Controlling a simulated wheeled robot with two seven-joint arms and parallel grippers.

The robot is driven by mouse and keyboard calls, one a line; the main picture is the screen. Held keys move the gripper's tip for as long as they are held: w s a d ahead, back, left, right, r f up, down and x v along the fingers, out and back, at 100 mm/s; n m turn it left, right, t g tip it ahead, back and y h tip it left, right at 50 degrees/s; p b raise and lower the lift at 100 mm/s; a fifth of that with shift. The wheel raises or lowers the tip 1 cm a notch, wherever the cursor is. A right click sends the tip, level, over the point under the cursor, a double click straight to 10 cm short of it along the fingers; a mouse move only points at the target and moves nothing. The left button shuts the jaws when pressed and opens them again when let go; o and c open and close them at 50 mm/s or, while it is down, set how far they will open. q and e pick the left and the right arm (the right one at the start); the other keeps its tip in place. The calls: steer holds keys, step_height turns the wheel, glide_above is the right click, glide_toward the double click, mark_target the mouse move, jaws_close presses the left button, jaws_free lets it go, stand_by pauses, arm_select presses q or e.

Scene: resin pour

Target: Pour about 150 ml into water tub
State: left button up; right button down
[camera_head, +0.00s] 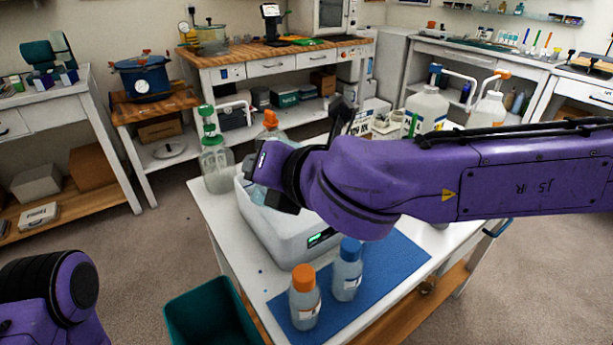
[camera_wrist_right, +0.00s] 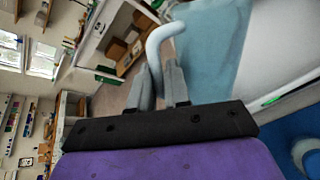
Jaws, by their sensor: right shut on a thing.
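A white tub (camera_head: 285,228) with a green lit display on its front stands on the white table; its display also shows in the wrist view (camera_wrist_right: 283,97). My right gripper reaches over the tub from the right in the head view (camera_head: 270,178). In the wrist view my right gripper (camera_wrist_right: 160,80) is shut on the white curved handle (camera_wrist_right: 162,36) of a pale blue translucent vessel (camera_wrist_right: 213,45). The vessel is at the tub's left part; my arm hides most of it and the tub's inside. I cannot tell its tilt or its liquid level. My left gripper is out of view.
Bottles with an orange cap (camera_head: 304,300) and a blue cap (camera_head: 347,270) stand on a blue mat (camera_head: 400,262) in front. A glass bottle (camera_head: 217,165) stands left of the tub. Large jugs (camera_head: 428,108) stand behind my right arm. A teal bin (camera_head: 212,312) is below the table's left edge.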

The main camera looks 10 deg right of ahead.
steer(key=shift+w+d+r+m+g+y+p, duration=0.35)
steer(key=shift+m+g+p, duration=0.3)
steer(key=shift+p, duration=0.95)
steer(key=shift+w+d+m+g+p, duration=0.2)
steer(key=shift+w+m+g+p, duration=0.2)
steer(key=shift+p, duration=0.55)
steer(key=shift+w+d+m+g+y+p, duration=0.4)
steer(key=shift+w+g+p, duration=0.15)
steer(key=shift+p, duration=1)
